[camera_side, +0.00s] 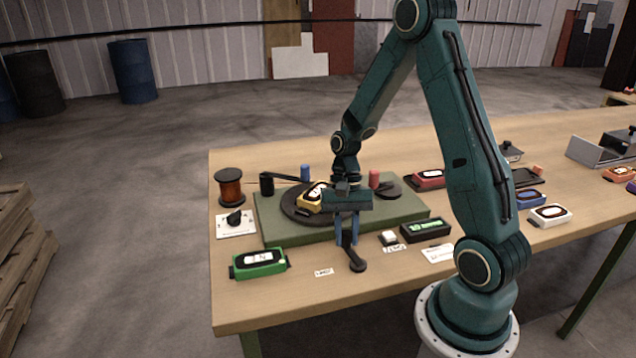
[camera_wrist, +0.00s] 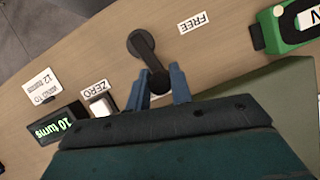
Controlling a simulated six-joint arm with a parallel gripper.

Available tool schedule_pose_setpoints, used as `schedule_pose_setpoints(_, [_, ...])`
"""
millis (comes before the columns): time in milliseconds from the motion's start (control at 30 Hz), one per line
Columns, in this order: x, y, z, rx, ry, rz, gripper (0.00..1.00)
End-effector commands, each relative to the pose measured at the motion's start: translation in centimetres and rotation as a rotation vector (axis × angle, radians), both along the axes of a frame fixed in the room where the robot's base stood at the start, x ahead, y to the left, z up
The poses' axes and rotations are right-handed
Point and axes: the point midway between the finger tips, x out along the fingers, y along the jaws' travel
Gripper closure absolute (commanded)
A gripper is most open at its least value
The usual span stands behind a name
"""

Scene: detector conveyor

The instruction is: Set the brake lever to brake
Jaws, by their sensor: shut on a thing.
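The brake lever (camera_side: 356,264) is a dark lever near the front edge of the bench. In the wrist view, the lever (camera_wrist: 146,52) has a wide round end away from my gripper and a knob end between the fingers. My gripper (camera_wrist: 162,80) is shut on that knob end. In the side view, the blue fingers of my gripper (camera_side: 347,238) reach down to the lever's rear end. A FREE label (camera_wrist: 193,22) lies beside the lever, apart from it; it also shows in the side view (camera_side: 324,272). I cannot see a brake label.
A green device (camera_side: 259,263) lies left of the lever. A white ZERO button (camera_side: 389,237) and a black display (camera_side: 426,230) reading 10 turns stand to the right. Behind is a green base plate (camera_side: 278,236) with a dark turntable (camera_side: 291,208) carrying a yellow device (camera_side: 311,197).

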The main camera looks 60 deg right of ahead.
Motion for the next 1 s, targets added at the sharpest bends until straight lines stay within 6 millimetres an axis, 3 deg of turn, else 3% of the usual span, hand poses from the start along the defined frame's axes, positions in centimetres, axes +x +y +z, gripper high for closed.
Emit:
schedule_pose_setpoints(333, [0.01, -0.13, 0.05, -0.003, -0.001, -0.008, 1.00])
schedule_pose_setpoints(367, [0.01, -0.13, 0.05, -0.003, -0.001, -0.008, 0.76])
schedule_pose_setpoints(467, [0.00, -0.12, 0.04, -0.004, 0.000, -0.008, 0.57])
schedule_pose_setpoints(1000, [0.25, -0.41, 0.86, -0.003, -0.003, -0.007, 0.56])
